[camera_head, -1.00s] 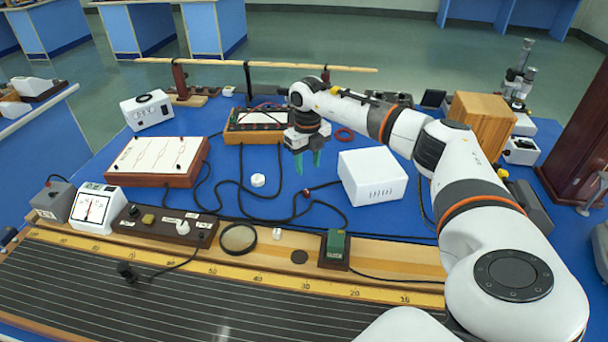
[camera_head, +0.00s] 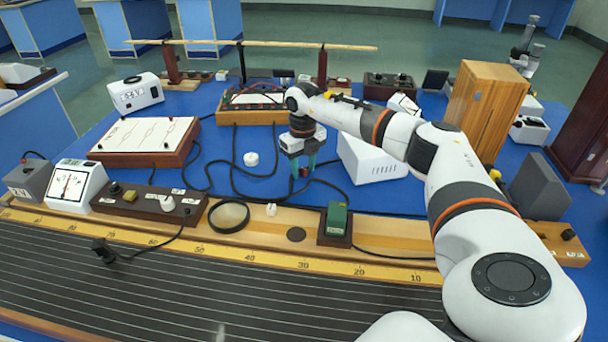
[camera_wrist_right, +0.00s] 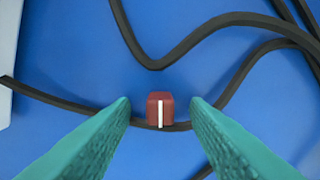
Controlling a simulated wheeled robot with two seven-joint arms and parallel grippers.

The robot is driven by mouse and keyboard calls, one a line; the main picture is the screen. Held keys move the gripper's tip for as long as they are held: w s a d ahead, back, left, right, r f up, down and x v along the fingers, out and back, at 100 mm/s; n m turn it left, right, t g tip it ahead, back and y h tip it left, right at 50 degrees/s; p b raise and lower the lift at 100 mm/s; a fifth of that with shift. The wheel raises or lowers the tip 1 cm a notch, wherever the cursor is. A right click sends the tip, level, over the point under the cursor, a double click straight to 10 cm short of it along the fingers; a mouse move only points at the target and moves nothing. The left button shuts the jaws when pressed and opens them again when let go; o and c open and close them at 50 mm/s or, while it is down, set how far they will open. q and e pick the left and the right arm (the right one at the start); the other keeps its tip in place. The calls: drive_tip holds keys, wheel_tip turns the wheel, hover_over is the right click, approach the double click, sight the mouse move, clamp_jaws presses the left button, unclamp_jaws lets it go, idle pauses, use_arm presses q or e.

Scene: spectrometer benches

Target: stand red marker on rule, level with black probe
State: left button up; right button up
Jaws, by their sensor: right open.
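The red marker (camera_head: 304,171), a small block with a white stripe, stands on the blue bench top behind the board. It also shows in the right wrist view (camera_wrist_right: 153,107), between the two green fingertips. My right gripper (camera_head: 303,168) is open, with a finger on each side of the marker and a gap at both sides. The yellow rule (camera_head: 205,247) runs along the front wooden board, with numbers along it. The black probe (camera_head: 104,251) stands at the left on the dark lined sheet, just in front of the rule, with a cable. My left gripper is not in view.
Black cables (camera_wrist_right: 205,45) lie around the marker, one passing close by it. A white box (camera_head: 372,160) stands just right of the gripper. A green block on a dark base (camera_head: 336,221), a round lens (camera_head: 229,216) and a switch board (camera_head: 150,202) line the board behind the rule.

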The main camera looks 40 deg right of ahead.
clamp_jaws()
